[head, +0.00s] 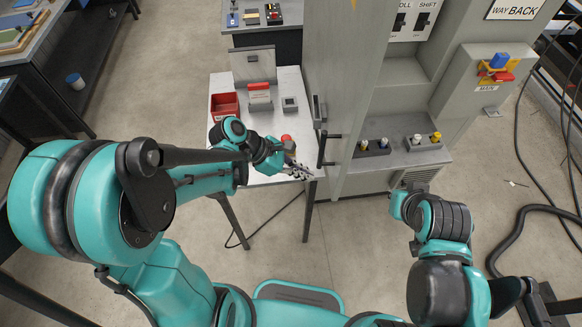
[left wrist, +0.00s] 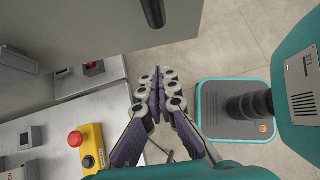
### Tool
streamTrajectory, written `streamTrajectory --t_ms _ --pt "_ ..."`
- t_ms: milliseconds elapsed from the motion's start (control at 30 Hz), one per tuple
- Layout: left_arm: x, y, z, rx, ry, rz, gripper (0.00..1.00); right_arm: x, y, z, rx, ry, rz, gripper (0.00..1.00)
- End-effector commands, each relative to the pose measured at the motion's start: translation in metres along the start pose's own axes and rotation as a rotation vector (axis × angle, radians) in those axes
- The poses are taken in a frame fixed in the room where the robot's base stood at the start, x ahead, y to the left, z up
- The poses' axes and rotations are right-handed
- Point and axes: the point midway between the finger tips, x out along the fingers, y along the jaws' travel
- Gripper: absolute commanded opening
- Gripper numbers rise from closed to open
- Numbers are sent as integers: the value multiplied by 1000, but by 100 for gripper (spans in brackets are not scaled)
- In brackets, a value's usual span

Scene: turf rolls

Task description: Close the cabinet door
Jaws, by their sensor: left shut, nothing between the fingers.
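The grey cabinet door (head: 345,70) stands open in the head view, jutting out towards me from the left side of the cabinet (head: 405,95). Its dark bar handle (head: 323,150) is on the door's left face, low down. In the left wrist view the door (left wrist: 85,25) fills the upper left and the handle (left wrist: 153,12) shows at the top edge. My left gripper (head: 300,172) is shut and empty, left of and below the handle, apart from it. Its closed fingers also show in the left wrist view (left wrist: 157,85). My right arm is at the right; its fingers are not visible.
A white table (head: 248,155) left of the door carries a red bin (head: 224,105), small boxes and a red-topped yellow button box (left wrist: 92,148). Knobs (head: 415,141) stand on the cabinet's lower ledge. Black cables (head: 520,190) lie at the right. The floor before the cabinet is clear.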

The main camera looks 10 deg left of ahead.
Motion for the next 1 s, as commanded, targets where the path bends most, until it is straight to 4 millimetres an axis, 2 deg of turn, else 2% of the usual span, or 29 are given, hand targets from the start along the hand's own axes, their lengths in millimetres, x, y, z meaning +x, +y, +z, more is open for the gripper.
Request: streamTrajectory --t_ms 33,233,800,1000 --pt "9 -1 4 3 0 -3 0 1 0 1 0 0 0 0" --pt "25 0 23 2 0 -1 0 0 0 0 0 0 0 0" --pt "32 0 30 -1 0 3 0 0 0 0 0 0 0 0" --pt "46 -3 43 -21 1 23 0 2 0 1 0 0 0 0"
